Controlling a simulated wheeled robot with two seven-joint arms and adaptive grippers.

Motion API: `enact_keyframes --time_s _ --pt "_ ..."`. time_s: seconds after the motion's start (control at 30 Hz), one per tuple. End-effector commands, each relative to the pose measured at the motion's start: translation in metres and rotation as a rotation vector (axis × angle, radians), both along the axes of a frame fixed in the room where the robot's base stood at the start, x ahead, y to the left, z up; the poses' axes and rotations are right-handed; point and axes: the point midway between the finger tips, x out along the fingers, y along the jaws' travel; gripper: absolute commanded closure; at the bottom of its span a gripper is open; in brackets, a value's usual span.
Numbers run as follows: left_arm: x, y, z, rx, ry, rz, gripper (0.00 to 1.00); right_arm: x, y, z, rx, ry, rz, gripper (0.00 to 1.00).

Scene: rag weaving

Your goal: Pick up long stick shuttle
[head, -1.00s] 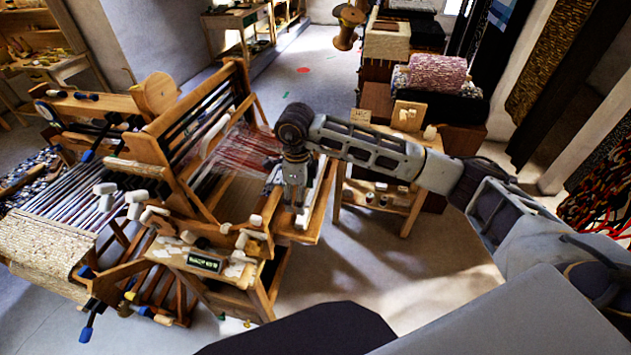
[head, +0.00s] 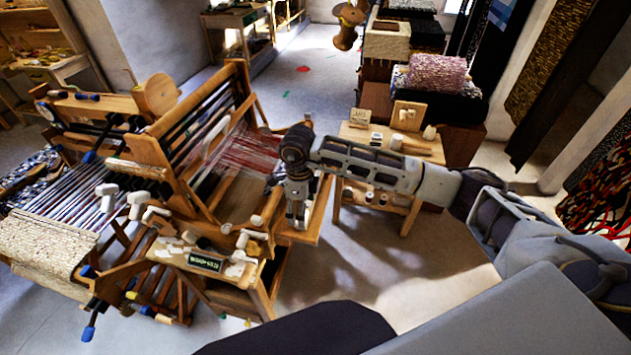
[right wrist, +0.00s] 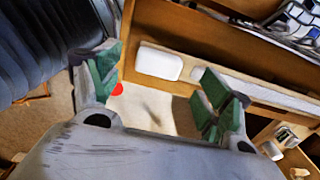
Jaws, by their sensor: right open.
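My right gripper (head: 298,215) points down over a narrow wooden ledge at the right end of the loom. In the right wrist view its green-padded fingers (right wrist: 162,85) are apart with nothing between them. A long pale strip (right wrist: 265,93), which looks like the long stick shuttle, lies along the wooden ledge (right wrist: 200,40), beyond the right finger. A white rounded block (right wrist: 158,62) lies on the same ledge, beyond the gap between the fingers. I cannot tell whether the two are joined. In the head view the gripper hides most of this spot. My left gripper is not in view.
The wooden loom (head: 190,140) with red threads stands left of my right gripper. A small bench (head: 205,262) with white pieces and a dark label is in front. A small side table (head: 380,145) stands behind my forearm. Open floor lies to the right.

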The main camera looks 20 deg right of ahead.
Motion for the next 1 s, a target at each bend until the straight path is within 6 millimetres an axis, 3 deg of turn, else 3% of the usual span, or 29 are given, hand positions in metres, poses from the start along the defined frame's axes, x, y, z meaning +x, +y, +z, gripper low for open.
enact_keyframes --time_s 0.3,0.53,0.8,1.0 --pt "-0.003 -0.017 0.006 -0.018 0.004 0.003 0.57 -0.002 0.000 -0.027 0.000 0.000 0.000 0.21" --pt "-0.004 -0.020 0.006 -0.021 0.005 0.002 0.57 -0.002 0.000 -0.029 -0.001 -0.001 0.000 0.21" --pt "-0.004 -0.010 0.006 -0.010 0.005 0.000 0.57 -0.002 0.000 -0.029 0.000 -0.001 0.000 0.21" --pt "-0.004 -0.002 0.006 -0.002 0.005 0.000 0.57 -0.002 0.000 -0.029 0.000 -0.001 0.000 0.47"
